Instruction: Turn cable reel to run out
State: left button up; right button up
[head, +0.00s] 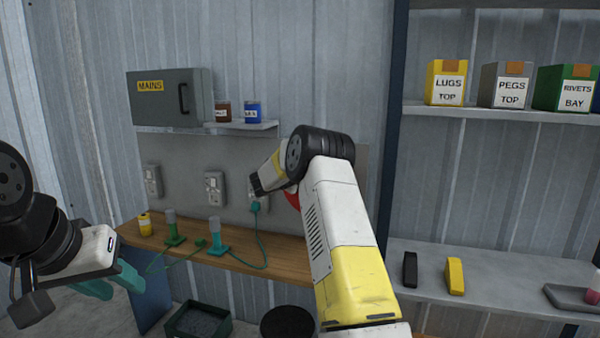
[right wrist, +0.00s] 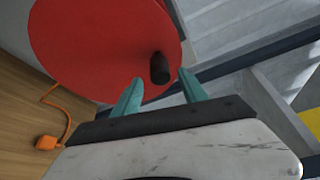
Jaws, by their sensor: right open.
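The cable reel (right wrist: 95,45) is a red disc with a short dark crank handle (right wrist: 160,68) near its edge. In the head view only a red sliver of the reel (head: 291,203) shows beside my right arm, which hides the rest. My right gripper (right wrist: 160,78) is open, its teal fingertips on either side of the handle; I cannot tell if they touch it. An orange cable (right wrist: 58,100) with an orange plug (right wrist: 46,142) lies on wood left of the reel. My left gripper (head: 125,292) is open and empty at the lower left, away from the reel.
The wooden bench (head: 270,257) holds a yellow pot (head: 145,224) and green items with a green cable. A grey mains box (head: 172,98) and sockets are on the wall. Bins stand below the bench; a shelf unit (head: 480,275) is at right.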

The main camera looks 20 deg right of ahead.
jog(key=v, duration=0.4)
jog(key=shift+s, duration=0.1)
jog(key=s+a+r+n+t+y, duration=0.2)
jog(key=a+r+n+t+y, duration=0.6)
jog(key=r+n, duration=0.45)
jog(key=s+a+r+n+g+y, duration=0.1)
jog(key=s+a+r+n+y, duration=0.1)
jog(key=s+a+n+y, duration=0.3)
jog(key=s+a+r+n+g+y, duration=0.1)
jog(key=s+a+r+n+y, duration=0.1)
jog(key=s+a+r, duration=0.3)
jog(key=s+f+n+g, duration=0.3)
jog(key=s+f+n, duration=0.1)
jog(key=s, duration=0.8)
jog(key=s+f+n+g, duration=0.3)
jog(key=s+f, duration=0.4)
jog(key=s, duration=0.6)
jog(key=s+d+f+n+g+y, duration=0.1)
jog(key=s+f+n+g, duration=0.2)
jog(key=s, duration=0.9)
notch_tip(320, 180, down, 3)
jog(key=n, duration=0.3)
jog(key=shift+s+f, duration=0.25)
